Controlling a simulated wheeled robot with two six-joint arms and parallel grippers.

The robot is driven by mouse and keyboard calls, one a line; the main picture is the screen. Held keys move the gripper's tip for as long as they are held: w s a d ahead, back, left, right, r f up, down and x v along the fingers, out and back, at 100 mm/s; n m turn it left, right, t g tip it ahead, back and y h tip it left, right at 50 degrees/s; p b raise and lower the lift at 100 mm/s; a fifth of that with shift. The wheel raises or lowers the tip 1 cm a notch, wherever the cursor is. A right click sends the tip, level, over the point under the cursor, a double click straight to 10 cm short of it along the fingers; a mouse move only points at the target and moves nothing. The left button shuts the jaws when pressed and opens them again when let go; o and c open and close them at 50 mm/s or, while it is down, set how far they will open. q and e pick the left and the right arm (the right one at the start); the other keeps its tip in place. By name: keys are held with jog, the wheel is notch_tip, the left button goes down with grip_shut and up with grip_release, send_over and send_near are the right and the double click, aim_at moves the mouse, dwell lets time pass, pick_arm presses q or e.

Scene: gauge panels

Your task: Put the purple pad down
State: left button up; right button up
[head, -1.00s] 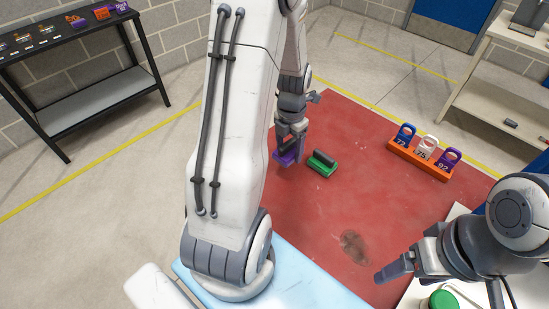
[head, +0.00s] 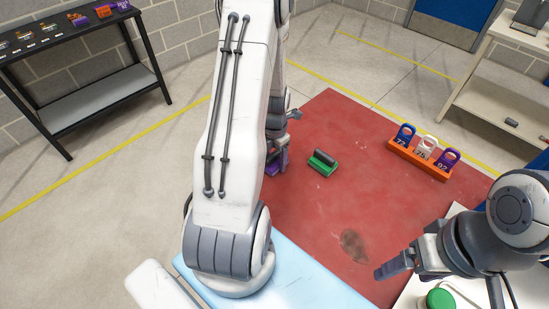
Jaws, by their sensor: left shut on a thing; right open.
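The purple pad (head: 272,168) shows only in part in the head view, low beside my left arm on the red mat (head: 330,205). My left gripper (head: 276,156) is shut on it; the fingers are mostly hidden by my arm. I cannot tell whether the pad touches the mat. A green pad (head: 322,163) with a dark handle lies on the mat just to the right. My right gripper (head: 385,272) is open and empty at the lower right, above the mat's near edge.
An orange rack (head: 418,158) with numbered blue, white and purple tags stands on the mat's right side. A dark stain (head: 354,245) marks the mat near the front. A green button (head: 439,299) is at the lower right. A dark table (head: 80,75) stands at the back left.

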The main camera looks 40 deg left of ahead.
pick_arm(q)
jog(key=shift+f, duration=0.25)
jog(key=o, duration=1.4)
jog(key=shift+s, duration=0.1)
jog(key=shift+d, duration=0.1)
